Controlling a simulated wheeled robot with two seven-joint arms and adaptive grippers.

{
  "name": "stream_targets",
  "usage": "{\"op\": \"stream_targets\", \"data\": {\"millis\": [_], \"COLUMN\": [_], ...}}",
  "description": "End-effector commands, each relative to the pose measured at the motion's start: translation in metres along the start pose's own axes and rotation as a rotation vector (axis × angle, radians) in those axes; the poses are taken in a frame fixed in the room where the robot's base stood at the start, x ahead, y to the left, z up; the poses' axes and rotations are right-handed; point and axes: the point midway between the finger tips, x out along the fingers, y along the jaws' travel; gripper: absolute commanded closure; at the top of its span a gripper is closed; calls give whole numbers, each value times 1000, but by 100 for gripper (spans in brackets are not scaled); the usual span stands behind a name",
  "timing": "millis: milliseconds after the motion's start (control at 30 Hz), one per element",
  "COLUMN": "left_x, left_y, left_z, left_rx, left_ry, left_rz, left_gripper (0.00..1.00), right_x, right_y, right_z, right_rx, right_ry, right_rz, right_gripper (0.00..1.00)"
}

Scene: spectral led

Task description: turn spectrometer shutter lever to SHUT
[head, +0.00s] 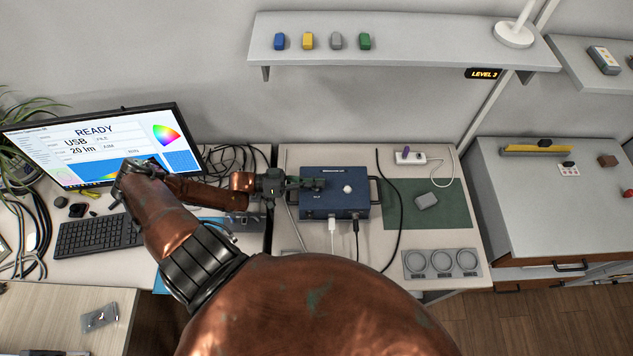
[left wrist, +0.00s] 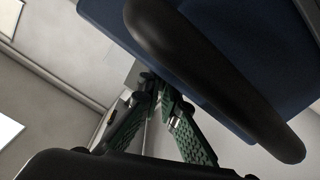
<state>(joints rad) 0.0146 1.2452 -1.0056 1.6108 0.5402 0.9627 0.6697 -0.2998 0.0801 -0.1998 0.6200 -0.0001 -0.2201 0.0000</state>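The spectrometer is a dark blue box (head: 345,207) on the white table, with a white round knob or port (head: 347,189) on top and black handles at its sides. My left gripper (head: 318,183) reaches over the left part of the box top. In the left wrist view its green fingers (left wrist: 158,92) converge with their tips close together; I see nothing clearly held between them. The box (left wrist: 255,55) and its black side handle (left wrist: 205,75) fill the upper right there. I cannot make out the shutter lever; the fingers may hide it. My right gripper is out of view.
A monitor (head: 95,145) reading READY and a keyboard (head: 98,234) stand on the left. Cables (head: 357,240) run from the box front. A shelf (head: 400,45) hangs above.

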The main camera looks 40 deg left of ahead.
Motion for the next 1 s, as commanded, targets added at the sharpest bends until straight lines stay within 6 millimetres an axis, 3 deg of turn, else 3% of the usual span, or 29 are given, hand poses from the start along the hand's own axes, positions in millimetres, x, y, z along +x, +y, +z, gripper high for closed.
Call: {"op": "stream_targets", "data": {"millis": [267,1000], "left_x": [-1,-1], "left_y": [3,16], "left_z": [-1,7], "left_rx": [110,717], "left_ry": [1,-1], "left_rz": [-3,-4], "left_gripper": [100,100], "right_x": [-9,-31], "right_y": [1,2], "right_z": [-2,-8], "right_rx": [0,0], "right_ry": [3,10], "right_rz": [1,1], "right_gripper": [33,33]}}
